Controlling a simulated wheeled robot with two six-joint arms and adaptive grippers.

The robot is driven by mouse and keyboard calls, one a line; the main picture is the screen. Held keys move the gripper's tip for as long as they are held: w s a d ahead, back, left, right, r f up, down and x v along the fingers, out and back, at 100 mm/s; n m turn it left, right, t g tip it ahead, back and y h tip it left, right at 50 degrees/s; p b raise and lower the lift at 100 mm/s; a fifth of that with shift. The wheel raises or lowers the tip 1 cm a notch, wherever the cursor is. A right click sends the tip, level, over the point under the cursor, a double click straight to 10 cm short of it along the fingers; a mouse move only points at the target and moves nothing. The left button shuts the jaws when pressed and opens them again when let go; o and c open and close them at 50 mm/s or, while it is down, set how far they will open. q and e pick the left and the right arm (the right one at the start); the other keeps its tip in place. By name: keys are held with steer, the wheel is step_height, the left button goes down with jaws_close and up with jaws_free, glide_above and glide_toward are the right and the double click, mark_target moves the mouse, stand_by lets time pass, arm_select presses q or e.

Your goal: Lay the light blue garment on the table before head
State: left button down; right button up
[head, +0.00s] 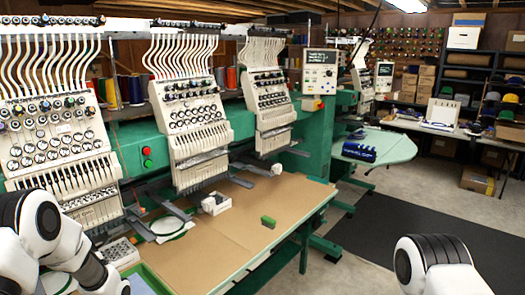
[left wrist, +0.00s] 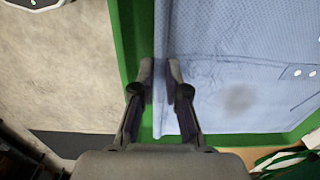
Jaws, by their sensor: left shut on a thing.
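The light blue garment (left wrist: 235,65) lies folded in a green-rimmed container (left wrist: 131,50), with small buttons and a dark smudge on it. In the left wrist view my left gripper (left wrist: 160,70) is shut on the garment's near-left folded edge. In the head view the green container (head: 148,275) and a bit of the blue garment show at the bottom left, partly behind my left arm. The brown-topped table (head: 240,245) stands in front of the embroidery heads (head: 190,115). My right arm shows at the bottom right, its gripper out of frame.
A dark blue bundle (head: 358,151) lies on a pale green table (head: 390,148) behind. A dark mat (head: 420,230) covers the floor.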

arm_select(q)
steer(key=shift+r+p, duration=1.5)
steer(key=shift+r, duration=0.75)
steer(key=shift+f, duration=0.1)
